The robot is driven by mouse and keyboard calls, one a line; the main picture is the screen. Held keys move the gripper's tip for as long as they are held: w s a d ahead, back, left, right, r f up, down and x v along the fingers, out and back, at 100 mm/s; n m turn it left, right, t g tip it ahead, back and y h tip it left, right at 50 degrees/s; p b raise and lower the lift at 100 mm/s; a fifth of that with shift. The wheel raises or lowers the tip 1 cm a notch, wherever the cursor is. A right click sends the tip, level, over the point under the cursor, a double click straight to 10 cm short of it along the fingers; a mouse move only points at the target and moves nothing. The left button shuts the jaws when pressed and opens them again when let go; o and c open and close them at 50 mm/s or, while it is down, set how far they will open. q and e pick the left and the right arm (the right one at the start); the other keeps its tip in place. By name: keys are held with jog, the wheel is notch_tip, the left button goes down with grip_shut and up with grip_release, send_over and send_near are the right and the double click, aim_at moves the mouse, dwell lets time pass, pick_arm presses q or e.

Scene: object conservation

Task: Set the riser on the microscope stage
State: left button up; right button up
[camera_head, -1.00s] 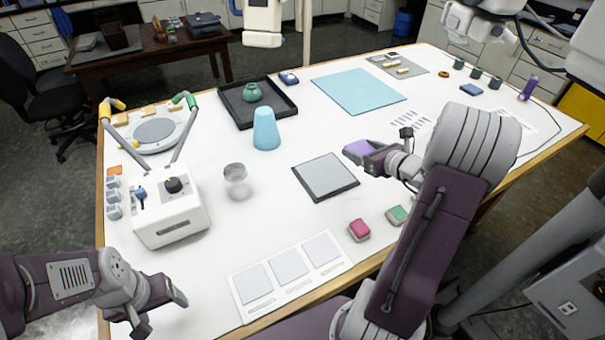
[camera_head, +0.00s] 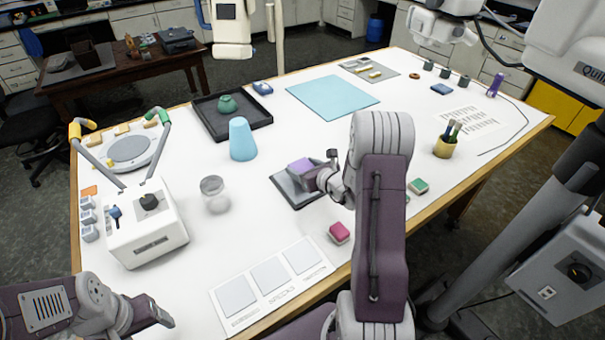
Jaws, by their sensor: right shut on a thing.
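A small purple block, which looks like the riser (camera_head: 301,165), is in the jaws of my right gripper (camera_head: 310,172). It is over the far right part of a square grey plate with a dark edge (camera_head: 290,190), which may be the stage. I cannot tell whether the block touches the plate; my gripper and arm hide part of both. A round grey disc on a pale base (camera_head: 129,148) stands at the left between two bent lamp arms. My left gripper (camera_head: 150,322) is open and empty at the lower left, by the near table edge.
A pale blue cone (camera_head: 242,140) and a clear glass (camera_head: 214,194) stand left of the plate. A white control box (camera_head: 145,230) is farther left. A blue mat (camera_head: 333,97) lies behind.

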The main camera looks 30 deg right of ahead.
pick_arm(q)
jog(key=shift+r, duration=0.2)
pick_arm(e)
notch_tip(320, 180, down, 3)
jog(key=shift+d+r, duration=0.1)
pick_arm(q)
jog(key=shift+d, duration=0.15)
pick_arm(e)
jog(key=shift+d, duration=0.1)
pick_arm(q)
jog(key=shift+f, duration=0.35)
pick_arm(e)
jog(key=shift+f, duration=0.35)
pick_arm(q)
jog(key=shift+r, duration=0.1)
pick_arm(e)
jog(key=o, duration=1.4)
jog(key=shift+c, duration=0.2)
pick_arm(q)
jog(key=shift+r, duration=0.1)
pick_arm(e)
jog(key=shift+r, duration=0.15)
